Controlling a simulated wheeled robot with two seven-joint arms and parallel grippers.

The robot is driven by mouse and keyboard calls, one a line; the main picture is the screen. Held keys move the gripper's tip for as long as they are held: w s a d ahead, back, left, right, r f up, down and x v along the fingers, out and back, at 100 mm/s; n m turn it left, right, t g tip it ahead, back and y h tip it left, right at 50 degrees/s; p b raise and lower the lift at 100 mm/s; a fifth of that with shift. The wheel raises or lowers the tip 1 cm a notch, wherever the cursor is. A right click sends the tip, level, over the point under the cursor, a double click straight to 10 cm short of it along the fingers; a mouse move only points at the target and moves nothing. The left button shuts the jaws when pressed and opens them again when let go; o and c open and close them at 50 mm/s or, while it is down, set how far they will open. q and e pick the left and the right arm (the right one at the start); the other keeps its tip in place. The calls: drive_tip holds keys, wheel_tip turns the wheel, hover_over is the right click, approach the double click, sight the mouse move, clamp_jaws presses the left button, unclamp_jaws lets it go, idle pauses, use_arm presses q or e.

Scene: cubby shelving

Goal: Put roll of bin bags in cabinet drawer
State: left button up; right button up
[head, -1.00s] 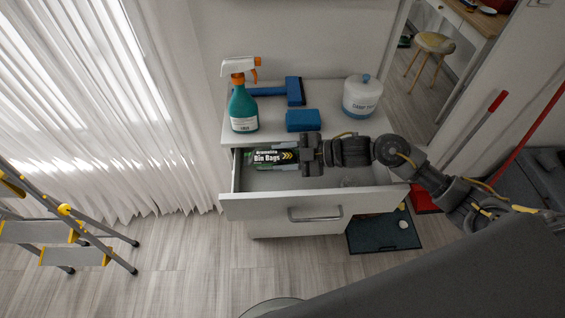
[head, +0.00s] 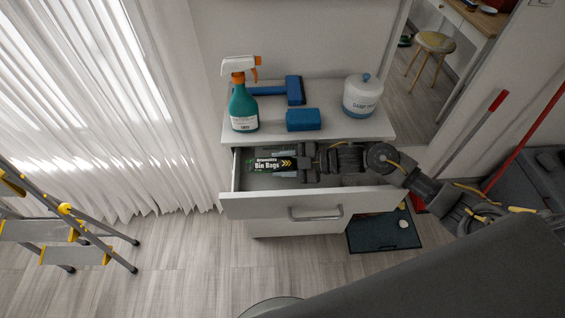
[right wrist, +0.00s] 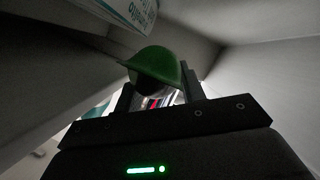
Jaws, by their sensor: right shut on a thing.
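My right gripper (head: 298,164) is shut on the roll's right end, reaching in from the right. In the right wrist view the roll's green end (right wrist: 158,68) shows between the fingers, with drawer walls around it. The roll looks to be within the drawer; whether it touches the bottom is unclear. My left gripper is not in view.
A stepladder (head: 60,230) stands at the left. A dark tray (head: 383,236) lies on the floor.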

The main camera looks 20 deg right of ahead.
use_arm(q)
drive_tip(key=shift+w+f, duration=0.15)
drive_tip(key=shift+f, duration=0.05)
use_arm(e)
drive_tip(key=shift+f, duration=0.25)
drive_tip(key=o, duration=1.1)
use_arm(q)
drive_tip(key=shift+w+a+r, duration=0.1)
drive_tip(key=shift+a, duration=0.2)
use_arm(e)
drive_tip(key=shift+r, duration=0.25)
drive_tip(key=shift+r+p, duration=0.4)
drive_tip(key=shift+r, duration=0.05)
use_arm(q)
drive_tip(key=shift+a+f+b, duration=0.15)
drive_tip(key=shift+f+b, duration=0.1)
drive_tip(key=shift+b, duration=0.5)
use_arm(e)
drive_tip(key=shift+v, duration=6)
